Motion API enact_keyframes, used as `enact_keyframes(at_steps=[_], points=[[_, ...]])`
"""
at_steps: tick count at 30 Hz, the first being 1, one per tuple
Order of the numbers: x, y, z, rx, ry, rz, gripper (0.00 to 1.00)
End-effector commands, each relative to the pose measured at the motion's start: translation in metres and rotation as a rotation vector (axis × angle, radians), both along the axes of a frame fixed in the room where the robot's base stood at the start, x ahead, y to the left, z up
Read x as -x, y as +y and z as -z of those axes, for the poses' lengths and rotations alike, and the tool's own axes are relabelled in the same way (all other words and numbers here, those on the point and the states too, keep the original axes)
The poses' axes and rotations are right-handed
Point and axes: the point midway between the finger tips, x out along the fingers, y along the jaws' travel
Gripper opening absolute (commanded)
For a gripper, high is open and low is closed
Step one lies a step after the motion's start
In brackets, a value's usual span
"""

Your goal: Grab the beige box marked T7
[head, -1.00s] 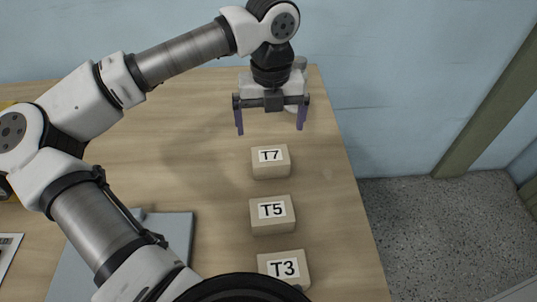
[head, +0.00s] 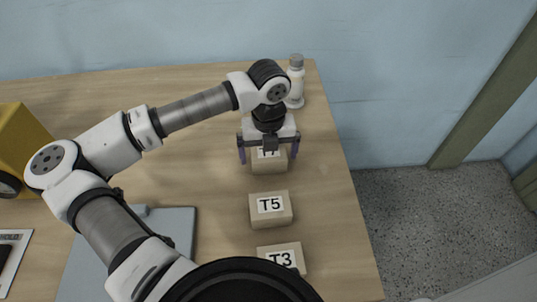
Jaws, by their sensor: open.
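The beige box marked T7 (head: 269,166) sits on the wooden table, at the far end of a row of beige boxes. My gripper (head: 269,156) is open above it, with one purple finger at its left side and one at its right. The gripper's body hides the top of the box and part of its label. I cannot tell whether the fingers touch the box.
The T5 box (head: 270,214) and T3 box (head: 282,263) stand nearer in the same row. A white bottle (head: 295,85) stands behind my gripper. A grey mat (head: 180,228) and a yellow object (head: 22,140) are at left. The table's right edge is close to the boxes.

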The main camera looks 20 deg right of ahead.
Motion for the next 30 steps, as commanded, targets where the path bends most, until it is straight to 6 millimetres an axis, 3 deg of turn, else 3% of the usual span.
enact_keyframes(at_steps=[3, 15, 24, 30], points=[[0.000, 0.000, 0.000, 0.000, 0.000, 0.000, 0.99], [0.000, 0.000, -0.001, 0.000, 0.000, 0.000, 0.48], [0.000, 0.000, -0.003, 0.000, -0.001, 0.000, 0.48], [-0.001, 0.000, -0.021, 0.000, -0.004, -0.001, 0.48]])
